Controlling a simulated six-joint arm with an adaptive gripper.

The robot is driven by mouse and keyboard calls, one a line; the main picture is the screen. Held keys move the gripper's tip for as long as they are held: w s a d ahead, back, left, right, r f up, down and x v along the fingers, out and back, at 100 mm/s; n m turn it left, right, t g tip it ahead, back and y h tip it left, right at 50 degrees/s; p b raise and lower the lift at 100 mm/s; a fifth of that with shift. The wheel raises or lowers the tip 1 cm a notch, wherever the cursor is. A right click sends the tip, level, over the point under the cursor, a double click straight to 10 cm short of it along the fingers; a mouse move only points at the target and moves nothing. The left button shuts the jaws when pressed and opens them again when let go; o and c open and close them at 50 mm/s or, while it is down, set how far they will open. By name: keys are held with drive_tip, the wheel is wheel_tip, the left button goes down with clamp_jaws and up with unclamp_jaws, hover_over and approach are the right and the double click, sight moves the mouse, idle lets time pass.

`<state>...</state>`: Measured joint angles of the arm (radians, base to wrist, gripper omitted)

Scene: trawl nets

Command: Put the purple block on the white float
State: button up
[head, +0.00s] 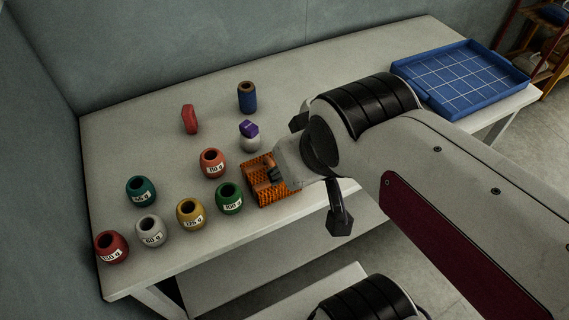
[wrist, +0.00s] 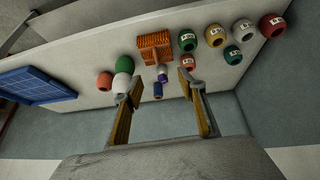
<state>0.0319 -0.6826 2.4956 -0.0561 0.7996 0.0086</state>
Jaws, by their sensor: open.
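The purple block (head: 249,128) sits on top of a small rounded white float (head: 250,145) near the middle of the table, seeming to touch it. In the wrist view the purple block (wrist: 162,78) shows small, between the white float (wrist: 162,69) and a blue spool. My gripper (wrist: 159,86) is open with nothing between its fingers. It is apart from the block, which shows between the fingertips in the wrist view only in line of sight. In the head view my arm's end hangs over the orange crate and its fingertips are hard to make out.
An orange crate (head: 265,190) stands in front of the float. A blue spool (head: 247,97) and red block (head: 189,119) stand behind. Several labelled jars (head: 191,213) fill the left. A blue tray (head: 460,78) lies right.

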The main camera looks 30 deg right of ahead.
drive_tip(key=shift+s+a+y, duration=0.15)
drive_tip(key=shift+s+a, duration=0.35)
drive_tip(key=shift+s, duration=0.2)
drive_tip(key=shift+s+a+y, duration=0.15)
drive_tip(key=shift+s+a, duration=0.3)
drive_tip(key=shift+s, duration=0.25)
idle(0.4)
